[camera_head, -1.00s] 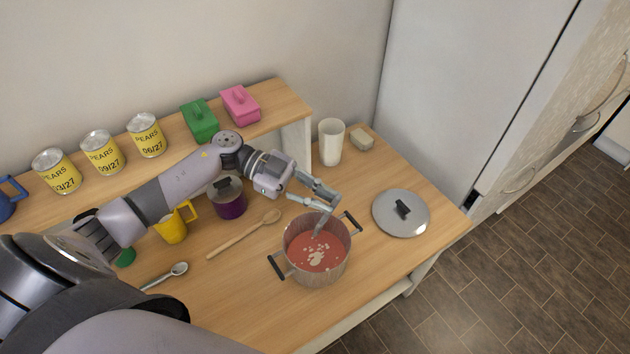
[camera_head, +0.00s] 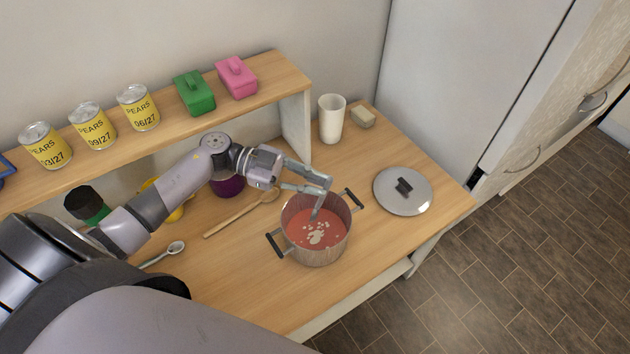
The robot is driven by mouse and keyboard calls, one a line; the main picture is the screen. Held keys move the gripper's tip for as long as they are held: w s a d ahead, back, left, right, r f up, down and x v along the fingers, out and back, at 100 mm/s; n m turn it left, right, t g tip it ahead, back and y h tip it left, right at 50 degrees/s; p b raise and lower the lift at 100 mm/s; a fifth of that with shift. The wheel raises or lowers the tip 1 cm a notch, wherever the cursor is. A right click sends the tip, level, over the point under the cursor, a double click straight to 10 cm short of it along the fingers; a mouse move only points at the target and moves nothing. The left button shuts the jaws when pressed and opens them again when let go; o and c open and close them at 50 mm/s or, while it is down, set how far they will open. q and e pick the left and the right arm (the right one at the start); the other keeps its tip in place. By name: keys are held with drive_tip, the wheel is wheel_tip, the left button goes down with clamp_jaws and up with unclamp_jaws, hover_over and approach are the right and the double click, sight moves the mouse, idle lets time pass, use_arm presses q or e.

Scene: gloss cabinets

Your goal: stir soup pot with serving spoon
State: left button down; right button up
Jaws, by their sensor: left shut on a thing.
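The soup pot (camera_head: 318,252) stands on the wooden counter, uncovered, with two black handles and red soup (camera_head: 310,233) with pale bits inside. My left gripper (camera_head: 325,187) is over the pot's far side, shut on a slim grey utensil, apparently the serving spoon (camera_head: 317,208). The utensil slants down and its lower end is in the soup; its bowl is hidden. My right gripper is not in view.
The pot lid (camera_head: 403,191) lies right of the pot. A wooden spoon (camera_head: 235,217), a metal spoon (camera_head: 163,254) and a purple jar (camera_head: 227,186) are to the left. A white cup (camera_head: 331,119) stands behind. Cans (camera_head: 93,126) line the shelf. The front counter is clear.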

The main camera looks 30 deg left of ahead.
use_arm(q)
drive_tip(key=f+b, duration=0.3)
drive_tip(key=w+f+b, duration=0.1)
drive_tip(key=f+b, duration=0.2)
drive_tip(key=b, duration=0.1)
drive_tip(key=w+a+f+b, duration=0.1)
drive_tip(key=f+b, duration=0.2)
drive_tip(key=b, duration=0.1)
drive_tip(key=shift+w+f, duration=0.25)
drive_tip(key=shift+f, duration=0.05)
drive_tip(key=shift+s+a+b, duration=0.25)
drive_tip(key=shift+a+b, duration=0.05)
drive_tip(key=shift+s+d+r+p, duration=0.1)
drive_tip(key=shift+s+d+p, duration=0.8)
drive_tip(key=shift+p, duration=0.85)
